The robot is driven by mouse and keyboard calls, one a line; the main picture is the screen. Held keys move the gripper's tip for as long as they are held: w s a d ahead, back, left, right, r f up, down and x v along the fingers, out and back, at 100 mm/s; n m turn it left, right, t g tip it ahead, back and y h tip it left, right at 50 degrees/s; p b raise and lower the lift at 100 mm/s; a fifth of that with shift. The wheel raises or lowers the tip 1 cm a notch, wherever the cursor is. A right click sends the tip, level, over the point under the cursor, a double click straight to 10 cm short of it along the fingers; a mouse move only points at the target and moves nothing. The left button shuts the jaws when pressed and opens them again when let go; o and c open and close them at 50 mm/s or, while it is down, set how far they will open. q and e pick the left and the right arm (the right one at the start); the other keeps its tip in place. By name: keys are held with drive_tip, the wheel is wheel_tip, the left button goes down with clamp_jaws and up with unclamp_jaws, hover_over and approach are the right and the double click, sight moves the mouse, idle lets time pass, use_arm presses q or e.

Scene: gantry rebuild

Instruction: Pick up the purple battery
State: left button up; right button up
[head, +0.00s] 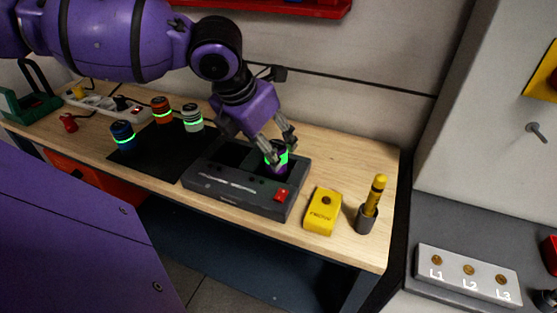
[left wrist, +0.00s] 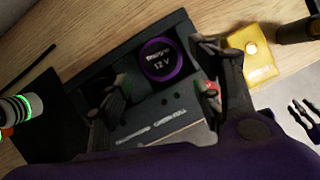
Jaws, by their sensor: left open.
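The purple battery (head: 277,158) stands in the right-hand slot of a dark grey charger (head: 236,192) on the wooden bench. A green glowing band shows near its top. In the left wrist view its round top (left wrist: 161,60) has a purple rim and reads 12 V. My left gripper (head: 273,150) comes down over the battery with its fingers apart. In the left wrist view the open fingers (left wrist: 163,88) lie on either side of the battery's near side, and I cannot tell whether they touch it. My right gripper is in neither view.
Blue (head: 123,135), orange (head: 161,110) and white (head: 192,117) batteries stand on a black mat (head: 150,156) left of the charger. A yellow meter (head: 323,211) and a yellow-handled tool in a holder (head: 367,218) stand to the right. A power strip (head: 105,101) lies at the back left.

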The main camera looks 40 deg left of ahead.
sight(273, 147)
use_arm(q)
drive_tip(key=b+x, duration=0.1)
drive_tip(key=x, duration=0.2)
drive_tip(key=shift+w+d, duration=0.15)
drive_tip(key=shift+d, duration=0.05)
drive_tip(key=shift+x, duration=0.9)
drive_tip(key=shift+a, duration=0.1)
drive_tip(key=shift+w, duration=0.1)
drive_tip(key=c, duration=1.4)
drive_tip(key=shift+r, duration=0.1)
clamp_jaws()
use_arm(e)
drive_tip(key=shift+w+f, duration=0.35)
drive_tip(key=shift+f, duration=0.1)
use_arm(q)
drive_tip(key=shift+r, duration=0.1)
